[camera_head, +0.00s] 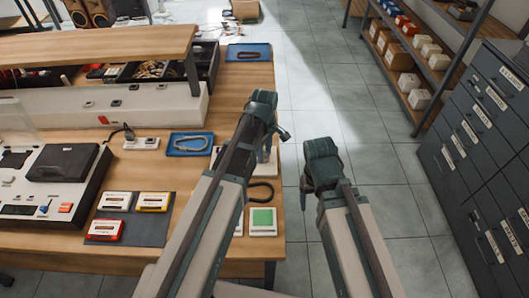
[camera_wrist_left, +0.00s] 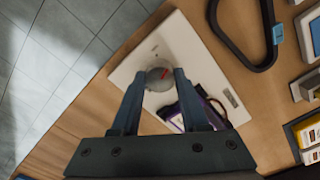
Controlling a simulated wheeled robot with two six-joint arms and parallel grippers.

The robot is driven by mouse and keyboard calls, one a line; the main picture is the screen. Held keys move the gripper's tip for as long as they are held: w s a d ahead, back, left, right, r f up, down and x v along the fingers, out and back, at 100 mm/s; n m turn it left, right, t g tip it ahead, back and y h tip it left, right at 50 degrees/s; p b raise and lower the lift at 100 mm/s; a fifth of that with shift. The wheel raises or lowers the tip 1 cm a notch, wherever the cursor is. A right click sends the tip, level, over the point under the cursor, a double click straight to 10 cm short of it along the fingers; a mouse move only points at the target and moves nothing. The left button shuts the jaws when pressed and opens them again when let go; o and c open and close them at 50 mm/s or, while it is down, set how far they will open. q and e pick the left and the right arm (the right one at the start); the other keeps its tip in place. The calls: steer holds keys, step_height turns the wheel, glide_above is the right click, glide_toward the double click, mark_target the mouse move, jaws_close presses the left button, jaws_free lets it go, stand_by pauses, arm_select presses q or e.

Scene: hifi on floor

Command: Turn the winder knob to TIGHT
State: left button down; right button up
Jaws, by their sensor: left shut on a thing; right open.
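The winder is a white plate (camera_wrist_left: 195,48) on the wooden bench in the left wrist view, with a round grey knob (camera_wrist_left: 158,72) bearing a small red mark. My left gripper (camera_wrist_left: 160,80) is shut on the knob, one finger on each side. In the head view my left gripper (camera_head: 281,131) is at the bench's right edge, and its arm hides most of the winder. Any TIGHT label is too small to read. My right gripper (camera_head: 306,184) is open and empty, to the right of the bench above the floor.
A black belt loop (camera_wrist_left: 243,45) lies close by. Cassettes (camera_head: 116,201) on a dark mat, a blue tray (camera_head: 190,151) and a tape deck (camera_head: 62,163) stand left. The tiled floor (camera_head: 345,120) is clear.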

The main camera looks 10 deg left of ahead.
arm_select(q)
steer(key=m, duration=0.7)
steer(key=shift+m, duration=0.4)
steer(key=m, duration=0.4)
steer(key=shift+m, duration=2.1)
steer(key=shift+c, duration=2.1)
jaws_free()
